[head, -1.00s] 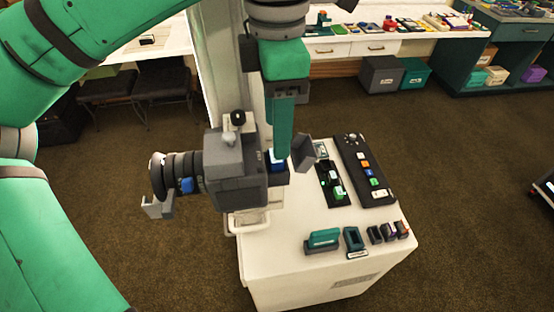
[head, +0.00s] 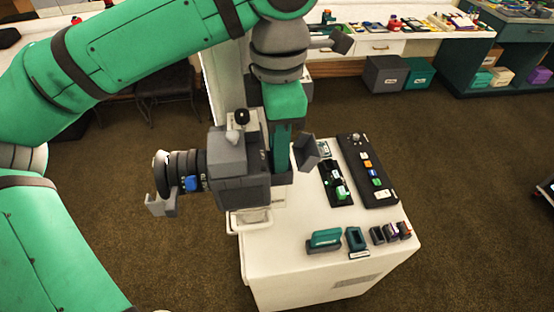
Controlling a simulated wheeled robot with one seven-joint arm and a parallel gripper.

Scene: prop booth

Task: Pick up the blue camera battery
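A grey camera (head: 240,165) with a dark lens (head: 180,168) stands at the left of the white cabinet top. A grey flap (head: 306,152) stands open at its right, rear side. My gripper (head: 281,160) points down between the camera body and this flap, its green finger reaching the camera's rear. The blue battery is not visible now; it showed earlier at this spot, and the finger now covers it. I cannot tell whether the fingers are apart or closed on it. A separate blue part (head: 191,183) sits on the lens.
A black tray (head: 337,200) with green and white blocks and a black panel (head: 380,196) with coloured buttons lie to the right. A teal block (head: 324,239), a teal holder (head: 355,239) and several small dark blocks (head: 391,232) line the front edge. A grey post rises behind.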

